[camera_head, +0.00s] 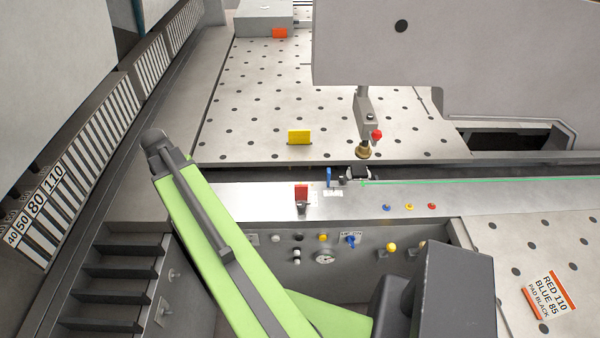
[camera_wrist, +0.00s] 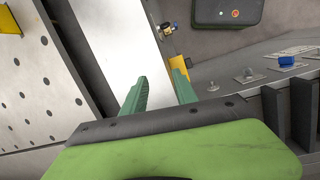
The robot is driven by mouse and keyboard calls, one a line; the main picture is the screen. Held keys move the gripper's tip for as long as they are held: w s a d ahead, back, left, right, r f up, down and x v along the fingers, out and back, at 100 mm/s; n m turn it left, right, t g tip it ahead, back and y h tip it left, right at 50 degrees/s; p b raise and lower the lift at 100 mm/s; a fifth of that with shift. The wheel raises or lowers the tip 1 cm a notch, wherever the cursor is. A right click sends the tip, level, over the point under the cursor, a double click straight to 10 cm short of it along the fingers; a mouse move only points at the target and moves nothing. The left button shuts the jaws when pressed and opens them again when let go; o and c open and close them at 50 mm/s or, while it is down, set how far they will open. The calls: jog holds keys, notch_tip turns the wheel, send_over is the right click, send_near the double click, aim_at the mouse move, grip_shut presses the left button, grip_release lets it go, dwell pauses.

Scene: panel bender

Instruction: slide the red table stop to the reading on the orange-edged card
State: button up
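A red block (camera_head: 301,192) on a dark foot stands on the pale front ledge in the head view. It looks like the red table stop. A blue tab (camera_head: 329,178) and a small white marked plate (camera_head: 333,192) are just right of it. The orange-edged card (camera_head: 550,297) lies on the table at lower right and reads RED 110, BLUE 85, PAD BLACK. My gripper (camera_wrist: 160,93) shows in the wrist view with its green fingers apart. Neither finger is seen holding anything. I cannot make out the red stop in the wrist view.
A yellow block (camera_head: 299,137) stands on the perforated table. Knobs and a gauge (camera_head: 325,258) line the front panel. In the wrist view, a yellow piece (camera_wrist: 180,67) shows beyond the fingers.

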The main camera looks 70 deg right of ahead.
jog(key=s+d+r+g+p, duration=0.1)
jog(key=s+d+r+p, duration=0.35)
jog(key=s+d, duration=0.85)
jog(key=n+g, duration=0.1)
jog(key=n, duration=0.1)
send_near(302, 186)
jog(key=b+x, duration=0.4)
jog(key=b, duration=0.3)
jog(key=b+x, duration=0.3)
jog(key=b, duration=0.5)
jog(key=shift+w+d+f, duration=0.1)
jog(key=shift+d+f, duration=0.1)
jog(key=shift+f, duration=0.2)
jog(key=shift+s+d+f+b, duration=0.1)
jog(key=shift+s+f+b, duration=0.15)
jog(key=shift+f+b, duration=0.25)
jog(key=shift+r, duration=0.15)
grip_shut()
